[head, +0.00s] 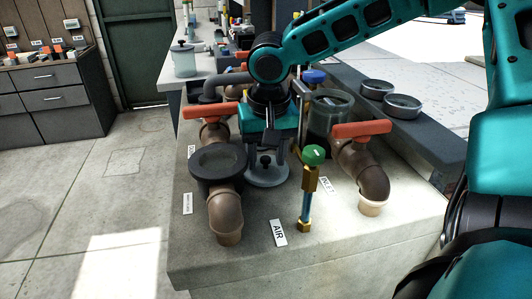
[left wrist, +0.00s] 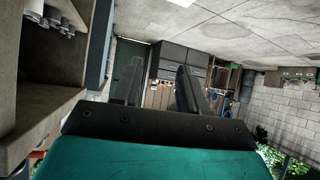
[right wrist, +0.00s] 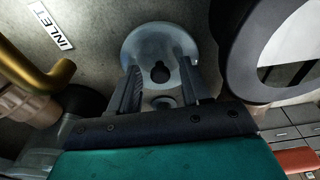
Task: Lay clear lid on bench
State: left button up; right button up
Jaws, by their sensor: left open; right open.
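The clear lid (head: 266,177) is a round see-through disc with a dark knob. It appears to lie flat on the pale bench (head: 330,250), between the black-ringed pipe and the green-knobbed valve. My right gripper (head: 268,160) is directly above it, pointing down. In the right wrist view the clear lid (right wrist: 150,36) shows beyond my right gripper (right wrist: 160,75), whose open fingers stand on either side of the knob. I cannot tell whether they touch it. My left gripper (left wrist: 158,75) is open and empty, away from the bench; the head view does not show it.
A black ring (head: 217,163) on a brown pipe is close left of the lid. A brass valve with a green knob (head: 313,155) stands close right. An open clear pot (head: 331,115) is behind, beside a red-handled pipe (head: 362,150). The front bench edge is clear.

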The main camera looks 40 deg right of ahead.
aim_at(268, 175)
notch_tip(268, 175, up, 12)
jog(key=s+p, duration=0.1)
jog(key=p, duration=0.2)
jog(key=shift+s+a, duration=0.3)
jog(key=shift+a, duration=0.15)
jog(key=shift+r, duration=0.1)
jog(key=shift+a, duration=0.1)
